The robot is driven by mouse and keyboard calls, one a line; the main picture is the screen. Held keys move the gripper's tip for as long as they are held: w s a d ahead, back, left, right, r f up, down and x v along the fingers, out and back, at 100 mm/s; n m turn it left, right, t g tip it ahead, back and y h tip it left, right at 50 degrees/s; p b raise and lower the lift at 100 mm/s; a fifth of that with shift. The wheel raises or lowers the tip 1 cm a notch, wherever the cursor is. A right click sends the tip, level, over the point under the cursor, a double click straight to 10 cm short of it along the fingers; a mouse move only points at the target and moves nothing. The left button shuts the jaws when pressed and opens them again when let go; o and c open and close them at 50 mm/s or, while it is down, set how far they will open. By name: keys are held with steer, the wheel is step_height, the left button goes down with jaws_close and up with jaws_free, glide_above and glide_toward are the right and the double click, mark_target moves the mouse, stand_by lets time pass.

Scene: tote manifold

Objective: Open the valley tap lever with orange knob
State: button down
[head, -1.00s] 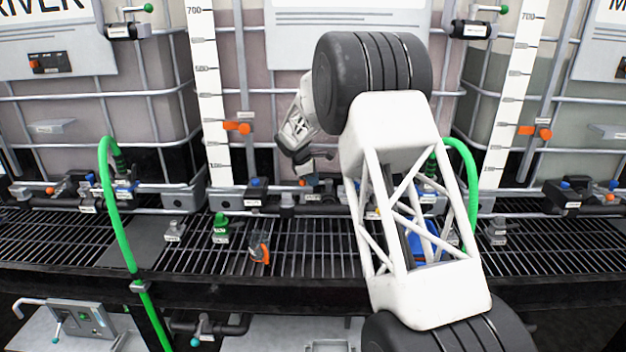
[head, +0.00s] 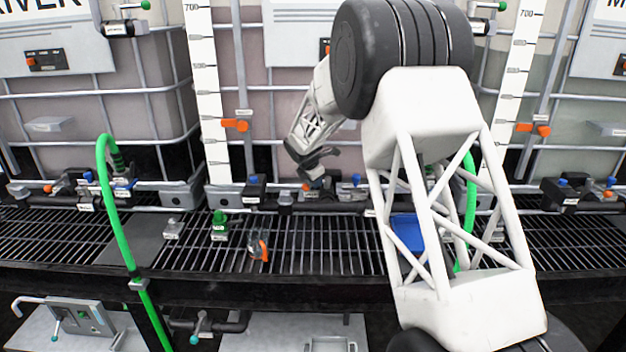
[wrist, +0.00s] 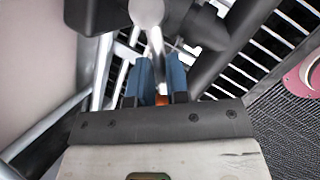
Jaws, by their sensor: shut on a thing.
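The tap lever's orange knob (wrist: 161,99) shows as a small patch between the blue fingers of my gripper (wrist: 162,85) in the wrist view. A silver lever rod (wrist: 157,45) runs down between these fingers from a round pale end. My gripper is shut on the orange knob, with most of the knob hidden. In the head view my gripper (head: 314,178) is low in front of the middle tote (head: 285,125), at the pipework behind the grating. An orange spot of the knob (head: 306,187) shows beside the fingertips. The middle tote's name is not readable.
A green hose (head: 112,205) arches at the left, and another stands behind my arm at the right. Small fittings, one green (head: 220,226) and one grey and orange (head: 259,248), sit on the grating (head: 315,245). A blue object (head: 408,233) is partly behind my arm.

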steer(key=n, duration=0.1)
steer(key=s+d+n+y, duration=0.1)
steer(key=n, duration=0.1)
steer(key=d+n+y, duration=0.1)
steer(key=n, duration=0.1)
steer(key=shift+s+t, duration=0.3)
steer(key=shift+s+d+n+y, duration=0.15)
steer(key=shift+d+n+y, duration=0.35)
steer(key=shift+n, duration=0.55)
steer(key=shift+s+d+n+y, duration=0.1)
steer(key=shift+d+n+y, duration=0.35)
steer(key=shift+n, duration=0.6)
steer(key=shift+d, duration=0.15)
steer(key=c, duration=1.1)
jaws_free()
steer(key=v, duration=0.7)
steer(key=shift+r, duration=0.4)
steer(key=shift+s, duration=0.1)
